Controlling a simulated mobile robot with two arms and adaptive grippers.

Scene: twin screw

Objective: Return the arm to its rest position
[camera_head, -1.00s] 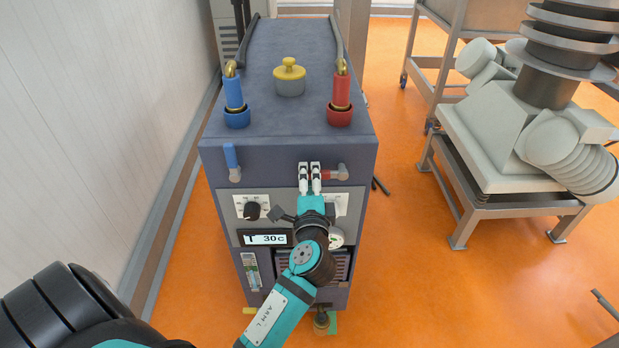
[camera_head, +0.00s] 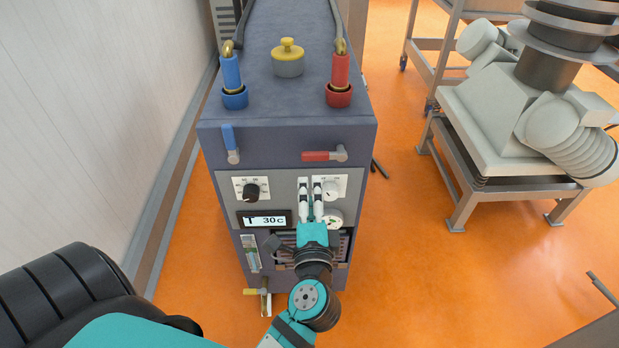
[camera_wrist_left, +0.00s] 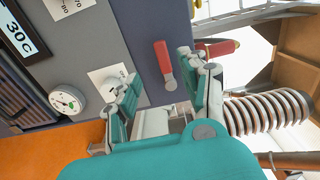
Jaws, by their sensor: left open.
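My left gripper (camera_head: 311,190) is in front of the dark blue-grey machine's (camera_head: 288,135) front panel in the head view. Its white fingers are apart and hold nothing. They point up, below the red-handled valve (camera_head: 322,155), and appear clear of it. In the left wrist view the gripper (camera_wrist_left: 160,85) is open, with the red handle (camera_wrist_left: 163,62) beyond and between its fingers. My left arm (camera_head: 305,298) reaches in from the bottom of the head view. My right gripper is out of view.
The panel carries a black knob (camera_head: 251,191), a display (camera_head: 264,220) reading 30c and a white knob (camera_head: 329,189). A blue-handled valve (camera_head: 230,142) is at the panel's left. A metal stand (camera_head: 462,185) is at the right. Open orange floor lies between.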

